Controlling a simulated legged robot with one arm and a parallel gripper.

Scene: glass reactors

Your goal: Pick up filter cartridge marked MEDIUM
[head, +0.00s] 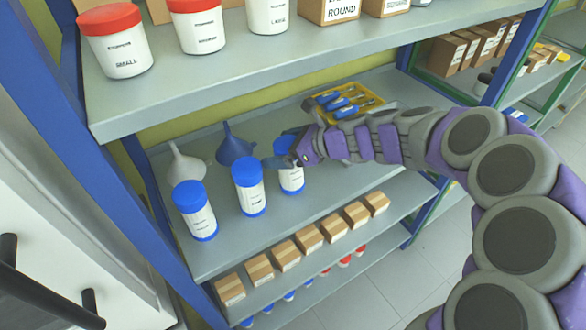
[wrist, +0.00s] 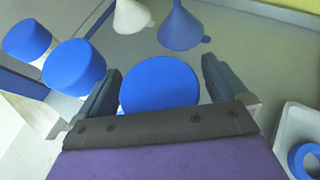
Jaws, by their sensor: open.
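Three white cylinders with blue lids stand upright in a row on the middle shelf: a left one (head: 195,210), a middle one (head: 249,187) and a right one (head: 291,178). Their labels are too small to read, so I cannot tell which is marked MEDIUM. My gripper (head: 283,160) is at the lid of the right cylinder and hides part of it. In the wrist view, my gripper (wrist: 162,82) is open, with one finger on each side of a blue lid (wrist: 160,86). I cannot tell whether the fingers touch it. The other two blue lids are at the left there.
A white funnel (head: 186,166) and a blue funnel (head: 233,147) stand behind the cylinders. A yellow tray (head: 371,103) with blue-handled tools is to the right. The upper shelf (head: 180,97) holds red-lidded jars and boxes. Small boxes (head: 286,255) line the shelf below.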

